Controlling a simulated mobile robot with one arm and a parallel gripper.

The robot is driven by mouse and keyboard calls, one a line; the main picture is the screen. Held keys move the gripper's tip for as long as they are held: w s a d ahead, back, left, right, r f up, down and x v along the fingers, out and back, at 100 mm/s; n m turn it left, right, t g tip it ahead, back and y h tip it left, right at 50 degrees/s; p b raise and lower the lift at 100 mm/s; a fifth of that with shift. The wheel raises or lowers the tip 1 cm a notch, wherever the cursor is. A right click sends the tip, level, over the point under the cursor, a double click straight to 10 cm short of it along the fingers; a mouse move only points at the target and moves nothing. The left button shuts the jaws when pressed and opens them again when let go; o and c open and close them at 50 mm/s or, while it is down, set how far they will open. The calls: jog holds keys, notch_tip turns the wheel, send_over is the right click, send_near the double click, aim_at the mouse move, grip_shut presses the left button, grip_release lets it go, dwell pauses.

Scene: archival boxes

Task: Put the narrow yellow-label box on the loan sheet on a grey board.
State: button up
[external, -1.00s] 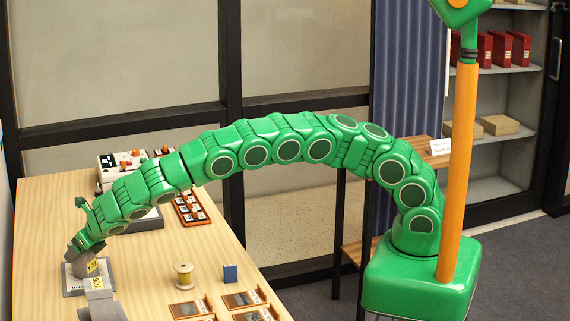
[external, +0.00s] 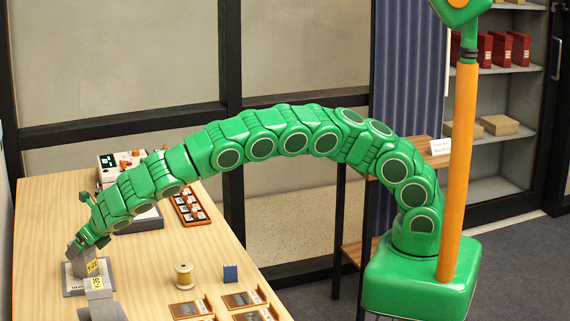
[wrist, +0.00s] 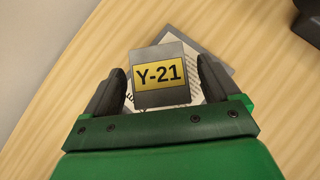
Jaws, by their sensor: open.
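A narrow grey box with a yellow label reading Y-21 (wrist: 160,93) stands between the two fingers of my gripper (wrist: 162,92) in the wrist view. The fingers are open, one on each side of the box. In the external view the box (external: 85,262) is at the left end of the table, with my gripper (external: 77,243) at its top. Under the box in the wrist view is a printed white sheet on a grey board (wrist: 222,68). The board (external: 72,281) also shows in the external view. The box's underside is hidden, so contact with the sheet cannot be told.
A second grey box with a yellow label (external: 97,284) stands just in front. An orange-edged tray (external: 188,207) is farther back.

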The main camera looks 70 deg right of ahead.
jog(key=v, duration=0.9)
jog(key=shift+r, duration=0.15)
dwell(0.5)
